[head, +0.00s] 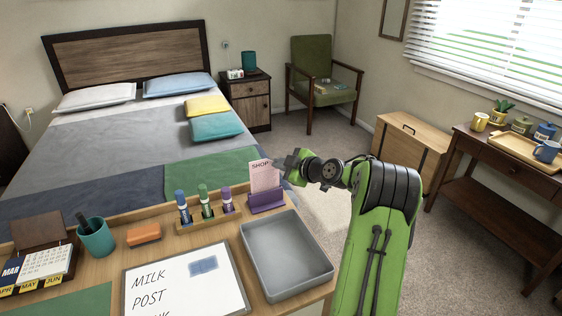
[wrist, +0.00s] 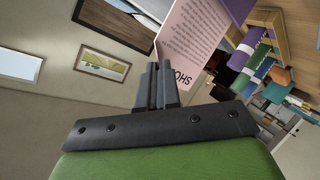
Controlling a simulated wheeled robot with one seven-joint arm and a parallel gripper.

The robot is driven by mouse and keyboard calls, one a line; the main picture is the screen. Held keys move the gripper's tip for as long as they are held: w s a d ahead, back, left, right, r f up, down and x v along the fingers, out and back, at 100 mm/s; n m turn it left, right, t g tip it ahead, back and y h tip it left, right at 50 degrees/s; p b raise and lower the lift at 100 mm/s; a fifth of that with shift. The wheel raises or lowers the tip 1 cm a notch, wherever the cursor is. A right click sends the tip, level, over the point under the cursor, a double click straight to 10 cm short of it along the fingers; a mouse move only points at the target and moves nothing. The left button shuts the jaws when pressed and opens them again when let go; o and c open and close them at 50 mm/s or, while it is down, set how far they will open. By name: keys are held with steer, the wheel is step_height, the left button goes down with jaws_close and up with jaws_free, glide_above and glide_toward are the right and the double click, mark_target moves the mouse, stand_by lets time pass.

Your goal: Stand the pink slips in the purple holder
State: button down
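A pink slip (head: 264,177) headed SHOP stands upright in the purple holder (head: 266,202) at the back edge of the desk. I can make out only one slip. My gripper (head: 283,161) is at the slip's upper right edge, above the holder. In the wrist view the slip (wrist: 192,42) lies just beyond the fingers, with a purple piece of the holder (wrist: 236,9) past it. The two fingers (wrist: 158,66) are close together with a narrow gap. I cannot tell whether the slip's edge is between them.
A rack (head: 209,219) with several markers stands left of the holder. A grey tray (head: 287,254) lies empty in front of it. A whiteboard (head: 184,290), an orange eraser (head: 143,234) and a teal cup (head: 96,238) are farther left. The bed lies behind the desk.

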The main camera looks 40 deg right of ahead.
mark_target(273, 172)
steer(key=shift+f, duration=1.85)
steer(key=c, duration=1.3)
jaws_free()
steer(key=shift+o, duration=0.2)
steer(key=shift+s, duration=0.1)
steer(key=p+v, duration=0.2)
steer(key=v, duration=1.3)
steer(key=shift+s+r, duration=0.2)
steer(key=shift+s, duration=0.1)
